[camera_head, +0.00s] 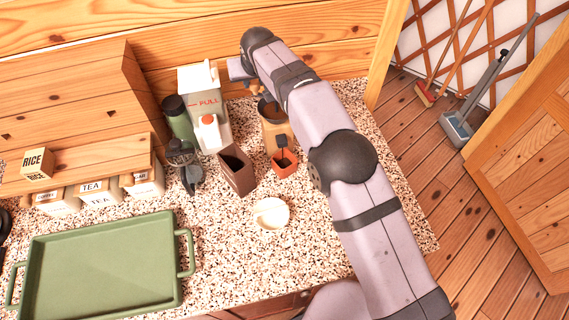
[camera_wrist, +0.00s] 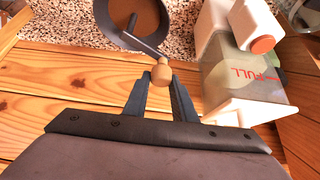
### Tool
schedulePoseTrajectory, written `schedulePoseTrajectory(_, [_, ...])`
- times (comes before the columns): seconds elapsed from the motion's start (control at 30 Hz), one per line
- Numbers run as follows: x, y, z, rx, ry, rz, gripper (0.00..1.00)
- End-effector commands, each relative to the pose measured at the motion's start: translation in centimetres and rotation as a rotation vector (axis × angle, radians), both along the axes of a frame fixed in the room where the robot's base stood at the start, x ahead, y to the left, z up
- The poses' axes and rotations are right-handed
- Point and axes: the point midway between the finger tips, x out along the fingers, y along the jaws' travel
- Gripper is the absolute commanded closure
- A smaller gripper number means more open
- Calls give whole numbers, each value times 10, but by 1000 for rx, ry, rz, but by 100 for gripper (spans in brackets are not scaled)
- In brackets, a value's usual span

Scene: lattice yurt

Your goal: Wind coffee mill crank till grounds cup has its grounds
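The coffee mill (camera_head: 275,127) is a tan wooden body with a dark round hopper, standing at the back right of the speckled counter. In the wrist view its dark hopper (camera_wrist: 103,22) is at the top, and the crank arm (camera_wrist: 138,43) runs to a wooden knob (camera_wrist: 161,74). My gripper (camera_wrist: 160,80) has its fingers on both sides of this knob and appears shut on it. In the head view my gripper (camera_head: 257,88) is behind the mill, partly hidden by my arm. Whether any grounds are in a cup under the mill cannot be seen.
A small orange-red box (camera_head: 285,168) with a dark piece stands before the mill, beside a brown open container (camera_head: 238,172). A white cup (camera_head: 270,213) is nearer.

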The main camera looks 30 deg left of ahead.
Motion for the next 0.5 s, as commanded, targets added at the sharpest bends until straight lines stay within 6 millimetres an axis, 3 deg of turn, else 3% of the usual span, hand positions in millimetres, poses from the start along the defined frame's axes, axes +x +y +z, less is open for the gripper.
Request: schedulePoseTrajectory(0.5, [31, -4, -2, -3, 0, -2, 80])
